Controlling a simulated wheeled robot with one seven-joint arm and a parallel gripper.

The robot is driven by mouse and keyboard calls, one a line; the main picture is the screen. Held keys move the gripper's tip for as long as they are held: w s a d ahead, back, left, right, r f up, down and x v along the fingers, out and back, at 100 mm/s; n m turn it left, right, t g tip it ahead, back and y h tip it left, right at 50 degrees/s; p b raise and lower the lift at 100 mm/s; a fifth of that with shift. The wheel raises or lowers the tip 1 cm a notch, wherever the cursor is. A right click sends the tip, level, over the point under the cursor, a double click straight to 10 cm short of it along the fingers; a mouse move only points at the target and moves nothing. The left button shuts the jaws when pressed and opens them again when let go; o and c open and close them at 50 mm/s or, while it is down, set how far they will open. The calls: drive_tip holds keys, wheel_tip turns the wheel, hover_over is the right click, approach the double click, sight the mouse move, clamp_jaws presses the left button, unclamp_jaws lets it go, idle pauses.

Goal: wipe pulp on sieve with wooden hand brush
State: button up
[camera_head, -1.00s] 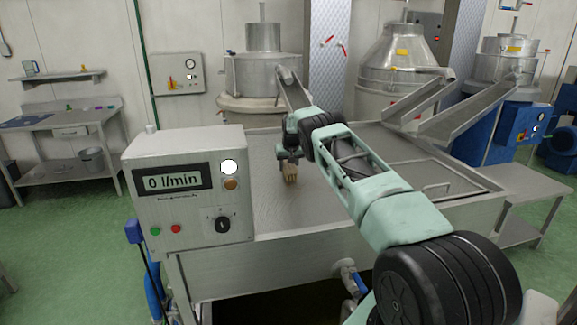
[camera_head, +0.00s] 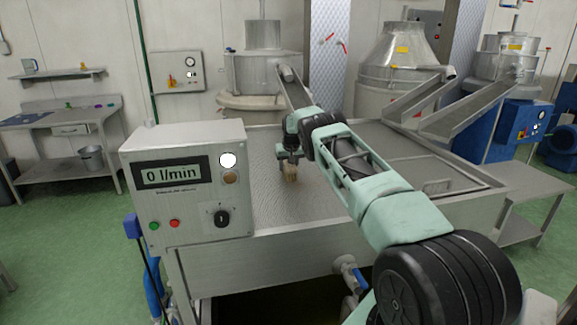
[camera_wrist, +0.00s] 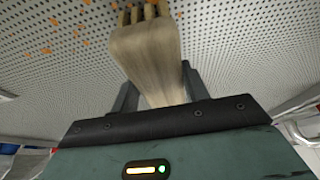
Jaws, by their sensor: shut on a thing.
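My gripper (camera_wrist: 158,88) is shut on the wooden hand brush (camera_wrist: 148,62), whose pale block stands out between the dark fingers in the wrist view. The brush's bristle tufts (camera_wrist: 143,14) point away from my gripper toward the perforated sieve (camera_wrist: 235,45); I cannot tell whether they touch it. Orange bits of pulp (camera_wrist: 47,51) lie scattered on the sieve left of the brush in the wrist view. In the head view the brush (camera_head: 290,173) is at the sieve surface (camera_head: 335,200), below my gripper (camera_head: 290,157). The pulp cannot be made out there.
A control box (camera_head: 187,182) reading 0 l/min stands at the sieve's left front. Metal chutes (camera_head: 468,115) reach over the right rear side. Steel machines (camera_head: 262,75) stand behind. A side bench (camera_head: 527,182) is at the right.

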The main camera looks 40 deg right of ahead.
sight(295, 167)
drive_tip(key=shift+s+a+r+p, duration=0.25)
drive_tip(key=shift+s+a+p, duration=0.3)
drive_tip(key=shift+s+p, duration=0.3)
drive_tip(key=shift+s+a+f, duration=0.15)
drive_tip(key=shift+s+a, duration=0.7)
drive_tip(key=shift+s, duration=0.55)
drive_tip(key=shift+s+a+f, duration=0.2)
drive_tip(key=shift+s+a, duration=0.65)
drive_tip(key=shift+s, duration=0.55)
drive_tip(key=shift+s+a+f, duration=0.15)
drive_tip(key=shift+s+a, duration=0.7)
drive_tip(key=shift+s, duration=0.55)
